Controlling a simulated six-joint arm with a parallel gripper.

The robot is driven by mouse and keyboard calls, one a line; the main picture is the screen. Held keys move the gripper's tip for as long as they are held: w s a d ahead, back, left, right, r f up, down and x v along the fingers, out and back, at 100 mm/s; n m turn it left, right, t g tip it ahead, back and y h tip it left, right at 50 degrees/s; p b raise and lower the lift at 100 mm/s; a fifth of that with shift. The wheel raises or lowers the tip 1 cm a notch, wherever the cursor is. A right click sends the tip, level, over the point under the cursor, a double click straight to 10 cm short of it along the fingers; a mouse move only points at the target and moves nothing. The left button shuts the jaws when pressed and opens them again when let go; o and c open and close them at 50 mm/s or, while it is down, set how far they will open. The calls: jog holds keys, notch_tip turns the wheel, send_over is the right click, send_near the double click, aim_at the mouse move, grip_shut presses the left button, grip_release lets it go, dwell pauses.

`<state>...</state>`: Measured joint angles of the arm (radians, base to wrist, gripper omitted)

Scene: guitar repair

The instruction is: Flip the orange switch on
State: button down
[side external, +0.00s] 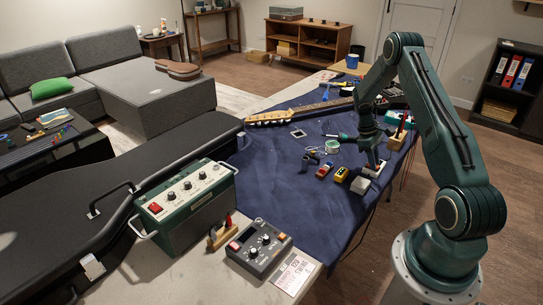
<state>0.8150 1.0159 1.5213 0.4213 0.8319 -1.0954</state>
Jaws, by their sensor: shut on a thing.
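My gripper (372,162) points down at the right part of the blue mat (275,180). Its fingertips are at a small pale block (377,171) with a reddish spot, too small to make out clearly. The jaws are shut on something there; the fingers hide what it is. I cannot tell whether an orange switch is on that block. A red-orange switch (155,208) shows on the green amplifier's panel at the front left. The gripper is well apart from both.
A red pedal (325,170), a yellow pedal (341,174) and a grey block (360,185) lie close left of and in front of the gripper. A guitar neck (300,112) lies behind. A wooden holder (397,141) stands to the right. The mat's front middle is clear.

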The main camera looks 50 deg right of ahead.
jog(key=shift+s, duration=0.15)
jog(key=shift+s+t, duration=0.15)
jog(key=shift+t, duration=0.65)
jog(key=shift+s+t, duration=0.15)
jog(key=shift+t, duration=0.65)
jog(key=c, duration=1.2)
grip_release()
jog(key=shift+c, duration=0.2)
notch_tip(320, 180, up, 14)
jog(key=w, duration=0.1)
jog(key=shift+w+f, duration=0.15)
jog(key=shift+w, duration=0.05)
